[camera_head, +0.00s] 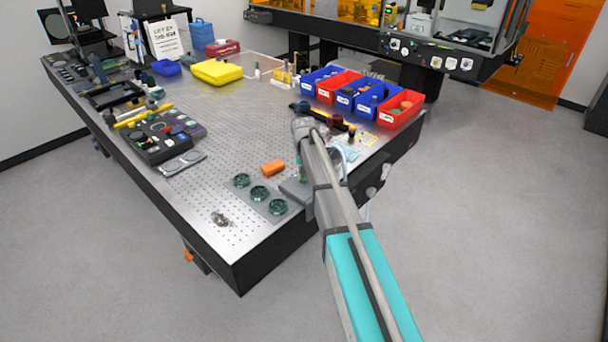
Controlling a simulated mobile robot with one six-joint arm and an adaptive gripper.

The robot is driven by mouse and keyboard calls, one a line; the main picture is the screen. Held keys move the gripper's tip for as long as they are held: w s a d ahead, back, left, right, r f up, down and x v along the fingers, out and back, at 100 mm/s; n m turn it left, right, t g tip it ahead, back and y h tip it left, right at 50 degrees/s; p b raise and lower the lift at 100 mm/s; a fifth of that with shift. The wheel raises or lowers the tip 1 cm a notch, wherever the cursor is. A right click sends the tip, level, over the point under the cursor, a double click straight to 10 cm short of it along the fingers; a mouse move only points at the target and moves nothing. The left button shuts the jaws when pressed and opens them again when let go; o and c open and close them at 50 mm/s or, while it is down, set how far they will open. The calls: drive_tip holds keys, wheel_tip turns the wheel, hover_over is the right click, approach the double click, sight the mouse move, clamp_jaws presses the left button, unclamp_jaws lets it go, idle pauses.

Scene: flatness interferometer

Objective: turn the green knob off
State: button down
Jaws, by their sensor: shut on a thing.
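My arm reaches in from the lower right to the near right edge of the perforated optical table (205,125). My gripper (302,168) points down below the grey wrist, mostly hidden by my own arm. A small green patch, which looks like the green knob (303,175), shows at its tip, just above a grey block (292,192) at the table edge. The gripper appears shut on it. The knob's shape and turn position are hidden.
Three dark green round parts (259,193) sit on a flat plate to the left. An orange block (273,168) lies close by. Blue and red bins (400,110) stand at the right back edge. A yellow case (217,72) lies farther back.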

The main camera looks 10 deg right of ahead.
drive_tip(key=m, duration=0.4)
drive_tip(key=shift+m, duration=0.3)
drive_tip(key=m, duration=0.4)
drive_tip(key=shift+w, duration=0.1)
drive_tip(key=shift+m, duration=0.4)
drive_tip(key=c, duration=0.6)
unclamp_jaws()
drive_tip(key=shift+n, duration=0.4)
